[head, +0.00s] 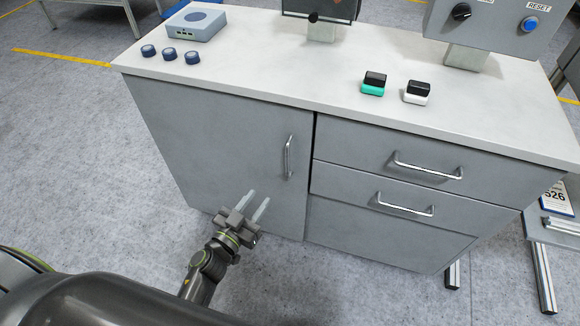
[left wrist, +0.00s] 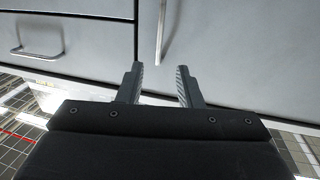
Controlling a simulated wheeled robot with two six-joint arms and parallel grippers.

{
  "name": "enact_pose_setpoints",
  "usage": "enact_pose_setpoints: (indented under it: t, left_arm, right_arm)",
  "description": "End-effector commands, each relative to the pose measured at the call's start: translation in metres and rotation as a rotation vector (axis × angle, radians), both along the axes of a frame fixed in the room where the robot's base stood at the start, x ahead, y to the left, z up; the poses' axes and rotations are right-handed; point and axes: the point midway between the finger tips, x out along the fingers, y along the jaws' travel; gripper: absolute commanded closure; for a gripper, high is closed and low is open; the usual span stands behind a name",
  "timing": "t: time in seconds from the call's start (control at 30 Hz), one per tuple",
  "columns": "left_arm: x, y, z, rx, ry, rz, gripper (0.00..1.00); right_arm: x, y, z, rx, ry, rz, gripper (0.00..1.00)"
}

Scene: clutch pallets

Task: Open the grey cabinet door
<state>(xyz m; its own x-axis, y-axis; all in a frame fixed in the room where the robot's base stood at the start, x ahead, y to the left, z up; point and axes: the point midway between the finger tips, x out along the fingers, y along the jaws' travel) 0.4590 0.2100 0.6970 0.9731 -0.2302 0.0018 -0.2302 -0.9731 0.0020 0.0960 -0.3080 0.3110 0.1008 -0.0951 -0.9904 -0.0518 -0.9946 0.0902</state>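The grey cabinet door (head: 215,135) is shut, flush with the cabinet front at the left of the drawers. Its upright silver handle (head: 289,157) is near the door's right edge; the handle also shows in the left wrist view (left wrist: 161,30), above the gap between my fingers. My left gripper (head: 259,198) is open and empty, in front of the lower part of the door, below and left of the handle in the head view. It also shows in the left wrist view (left wrist: 160,68), fingers apart, not touching the handle. My right gripper is not in view.
Two drawers (head: 365,149) with horizontal handles are right of the door. On the light worktop (head: 270,75) are a grey-blue box (head: 196,25), several dark round pieces (head: 169,54), two small blocks (head: 374,84) and a control box with RESET button (head: 530,24). Floor in front is clear.

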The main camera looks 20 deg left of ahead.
Motion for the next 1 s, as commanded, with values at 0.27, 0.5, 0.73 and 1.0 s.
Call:
enact_pose_setpoints:
  t: [0.27,0.5,0.73,1.0]
  left_arm:
    - [0.059,-0.014,0.0,0.0,-0.001,0.0,0.67]
    - [0.105,-0.025,-0.002,-0.001,-0.001,0.0,0.67]
    - [0.134,-0.031,-0.002,-0.001,0.001,0.001,0.67]
    - [0.143,-0.033,-0.001,0.0,0.002,0.002,0.67]
  right_arm:
    - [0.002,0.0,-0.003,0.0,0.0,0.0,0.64]
    - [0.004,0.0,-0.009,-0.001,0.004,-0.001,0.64]
    - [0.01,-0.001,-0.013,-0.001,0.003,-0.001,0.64]
    - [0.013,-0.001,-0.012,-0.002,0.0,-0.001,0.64]
